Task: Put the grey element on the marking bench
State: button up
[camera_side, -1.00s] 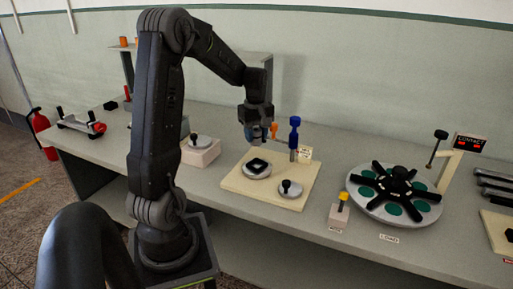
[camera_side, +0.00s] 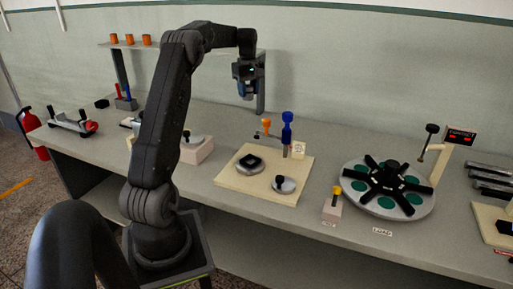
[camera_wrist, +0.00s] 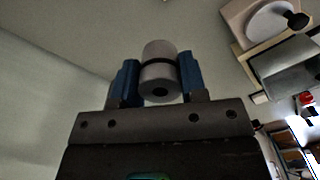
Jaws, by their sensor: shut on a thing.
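My gripper (camera_wrist: 158,80) has blue fingers and is shut on a pale grey, round element (camera_wrist: 159,52) with a dark band and a dark hole in its end. In the side view my gripper (camera_side: 246,92) hangs high above the back of the bench, near the wall; the element is too small to make out there. No readable label tells which place is the marking bench. A cream board (camera_side: 232,187) on the bench carries two grey discs, one with a black block (camera_side: 250,161) and one with a black knob (camera_side: 280,181). A blue-handled post (camera_side: 287,130) stands at its back.
A round turntable (camera_side: 352,189) with black arms and green pads stands at the right, a yellow-topped block (camera_side: 333,208) before it. A pale box (camera_side: 197,153) with a knobbed disc is left of the board. A shelf (camera_side: 137,45) holds orange pieces. A fire extinguisher (camera_side: 34,135) stands far left.

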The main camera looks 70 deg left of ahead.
send_over(246, 140)
notch_tip(246, 140, down, 19)
jog(key=shift+a+f, duration=0.1)
jog(key=shift+a, duration=0.05)
dwell(0.7)
jog(key=o, duration=0.9)
jog(key=shift+f, duration=0.15)
jog(key=shift+o, duration=0.2)
